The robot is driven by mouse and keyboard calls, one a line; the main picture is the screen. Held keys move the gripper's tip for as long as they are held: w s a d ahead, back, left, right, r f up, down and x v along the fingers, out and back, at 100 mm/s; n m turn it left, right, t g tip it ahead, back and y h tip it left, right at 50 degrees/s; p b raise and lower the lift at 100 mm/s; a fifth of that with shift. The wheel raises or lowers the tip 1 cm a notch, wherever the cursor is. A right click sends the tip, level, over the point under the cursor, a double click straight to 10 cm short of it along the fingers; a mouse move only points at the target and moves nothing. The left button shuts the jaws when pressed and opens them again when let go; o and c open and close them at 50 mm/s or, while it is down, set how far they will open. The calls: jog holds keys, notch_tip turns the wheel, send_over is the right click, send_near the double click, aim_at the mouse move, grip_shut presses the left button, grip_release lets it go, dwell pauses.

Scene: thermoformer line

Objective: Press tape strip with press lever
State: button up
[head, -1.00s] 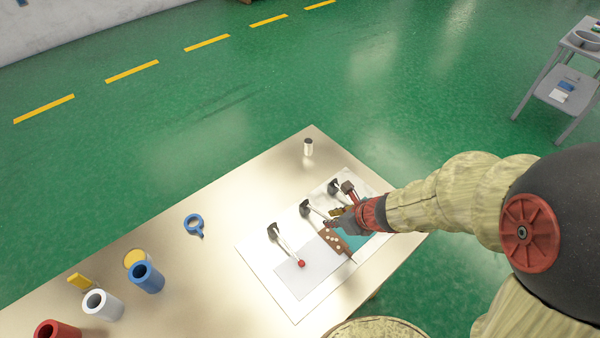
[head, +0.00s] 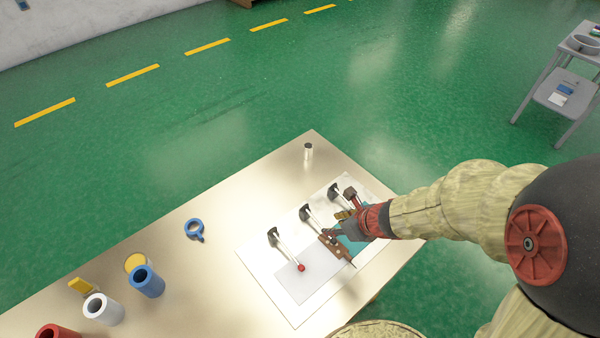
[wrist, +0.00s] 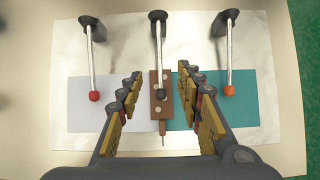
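Three press levers stand in a row on a white board (wrist: 160,150). The left lever (wrist: 90,62) ends in a red knob, the middle lever (wrist: 160,50) in a dark knob, and the right lever (wrist: 229,55) in an orange knob. A brown strip with pale dots (wrist: 154,110) lies under the middle lever, where a grey sheet (wrist: 82,118) and a teal sheet (wrist: 246,110) meet. I cannot tell whether it is the tape strip. My gripper (wrist: 160,76) is open, with its fingers either side of the middle lever's knob. The head view shows it (head: 338,229) low over the board.
A small upright cylinder (head: 308,152) stands at the table's far corner. A blue ring with a handle (head: 194,229) lies left of the board. Blue (head: 147,281), white (head: 103,308) and red (head: 58,331) tubes stand at the near left. A grey cart (head: 562,90) is far right.

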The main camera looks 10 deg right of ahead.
jog(key=p+v, duration=0.4)
jog(key=v, duration=0.1)
jog(key=shift+s+d+r, duration=0.1)
jog(key=shift+s+r, duration=0.1)
jog(key=shift+r, duration=0.1)
jog(key=shift+r, duration=0.1)
jog(key=s+d+r+n+g+h+b, duration=0.1)
jog(key=s+d+r+n, duration=0.1)
jog(key=s+r+n, duration=0.6)
jog(key=s+d+r+n+g+h+b, duration=0.1)
jog(key=s+d+r+n, duration=0.25)
jog(key=n, duration=0.85)
jog(key=a+r+n+t+h+b, duration=0.1)
jog(key=a+r+n+t+b, duration=0.1)
jog(key=r+n, duration=0.5)
jog(key=shift+w+a+r+n+h+b, duration=0.25)
jog(key=shift+a+n+b, duration=0.45)
jog(key=shift+n, duration=0.4)
